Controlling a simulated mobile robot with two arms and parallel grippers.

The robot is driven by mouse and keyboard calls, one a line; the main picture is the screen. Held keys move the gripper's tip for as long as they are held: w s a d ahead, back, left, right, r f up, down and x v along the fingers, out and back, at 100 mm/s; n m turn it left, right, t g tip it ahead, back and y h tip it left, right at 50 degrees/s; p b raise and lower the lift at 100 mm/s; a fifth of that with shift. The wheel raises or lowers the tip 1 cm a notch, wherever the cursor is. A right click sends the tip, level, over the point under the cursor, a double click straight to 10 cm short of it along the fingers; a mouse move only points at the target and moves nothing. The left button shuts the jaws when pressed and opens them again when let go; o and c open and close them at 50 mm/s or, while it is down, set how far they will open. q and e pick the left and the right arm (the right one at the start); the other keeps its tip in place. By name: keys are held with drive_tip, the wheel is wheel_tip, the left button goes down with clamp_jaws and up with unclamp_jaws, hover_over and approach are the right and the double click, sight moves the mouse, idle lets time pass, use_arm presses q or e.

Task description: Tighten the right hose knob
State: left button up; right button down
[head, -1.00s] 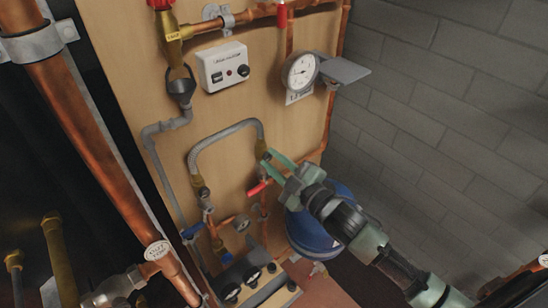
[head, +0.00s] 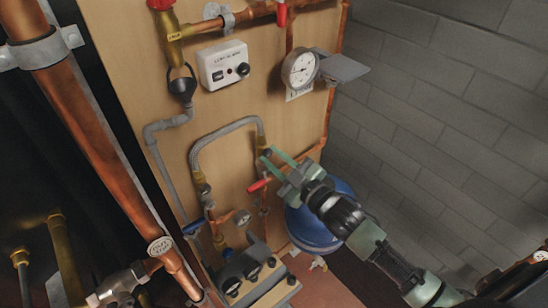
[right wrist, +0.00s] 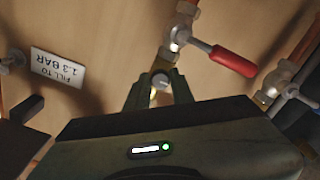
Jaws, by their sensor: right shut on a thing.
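The grey braided hose (head: 222,128) arches across the wooden board, with brass fittings at both ends. The right hose knob (right wrist: 160,80) is a small metal piece on the brass fitting at the hose's right end. My right gripper (head: 266,155) reaches this fitting from the lower right. In the right wrist view its two green fingers (right wrist: 159,84) sit on either side of the knob, shut on it. The fingers hide most of the knob in the head view. The hose's left end (head: 201,187) is free of grippers. My left gripper is not in view.
A red lever valve (head: 259,185) is just below the gripper; it looks close in the wrist view (right wrist: 232,62). A pressure gauge (head: 299,69) and control box (head: 223,65) are above. Free room lies right, before the block wall.

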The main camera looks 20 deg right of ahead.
drive_tip(key=c, duration=1.2)
unclamp_jaws()
drive_tip(key=shift+f, duration=0.1)
drive_tip(key=shift+s+d+f, duration=0.1)
drive_tip(key=shift+s+d, duration=0.05)
drive_tip(key=shift+s, duration=0.15)
drive_tip(key=b+v, duration=0.2)
drive_tip(key=v, duration=0.5)
drive_tip(key=shift+b, duration=0.35)
drive_tip(key=shift+s, duration=0.1)
